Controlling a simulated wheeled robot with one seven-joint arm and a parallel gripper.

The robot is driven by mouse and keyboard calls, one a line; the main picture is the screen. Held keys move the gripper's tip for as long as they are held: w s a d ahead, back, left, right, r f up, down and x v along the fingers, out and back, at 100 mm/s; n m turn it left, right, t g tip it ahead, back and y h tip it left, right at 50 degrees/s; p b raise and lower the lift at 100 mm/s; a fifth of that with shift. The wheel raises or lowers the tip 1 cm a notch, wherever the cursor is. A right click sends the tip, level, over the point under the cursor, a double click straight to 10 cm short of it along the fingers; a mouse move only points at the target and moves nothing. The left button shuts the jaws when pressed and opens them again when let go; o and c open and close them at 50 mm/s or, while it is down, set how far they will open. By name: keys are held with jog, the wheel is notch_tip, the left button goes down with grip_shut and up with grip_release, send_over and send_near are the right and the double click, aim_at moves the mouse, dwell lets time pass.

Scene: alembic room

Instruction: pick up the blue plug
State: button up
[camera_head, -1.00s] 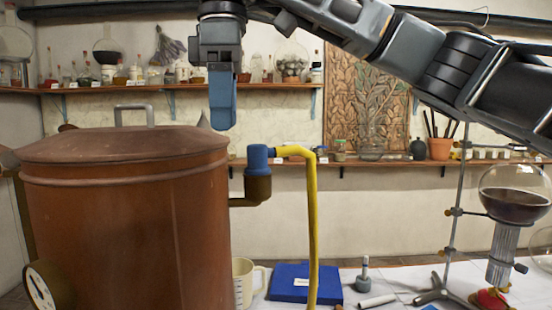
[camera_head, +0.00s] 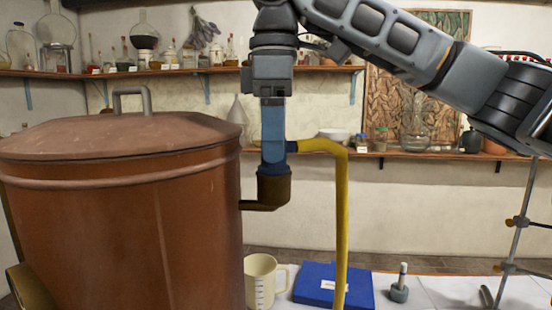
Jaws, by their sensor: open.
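The blue plug (camera_head: 291,147) sits on the upturned brown pipe end (camera_head: 273,188) at the copper vessel's right side. A yellow tube (camera_head: 341,220) runs from the plug's side spout, then bends down. My gripper (camera_head: 273,160) points straight down over the plug, and its blue finger covers most of it. Only the spout shows clearly to the right. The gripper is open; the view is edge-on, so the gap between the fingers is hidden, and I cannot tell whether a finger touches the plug.
The large copper vessel (camera_head: 120,220) with a lid handle (camera_head: 132,92) fills the left. A measuring jug (camera_head: 262,279), a blue box (camera_head: 333,285) and a small grey stand (camera_head: 399,290) are on the white table below. A metal stand (camera_head: 519,230) is at right.

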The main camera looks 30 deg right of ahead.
jog(key=shift+f, duration=0.8)
jog(key=c, duration=1.2)
jog(key=shift+o, duration=0.2)
jog(key=shift+r, duration=0.5)
notch_tip(320, 180, up, 3)
jog(key=shift+r, duration=0.2)
jog(key=s+d+r+b, duration=0.2)
jog(key=s+r, duration=0.4)
jog(key=s, duration=0.5)
jog(key=shift+s+d+r, duration=0.15)
jog(key=shift+d+r, duration=0.15)
jog(key=shift+d, duration=0.15)
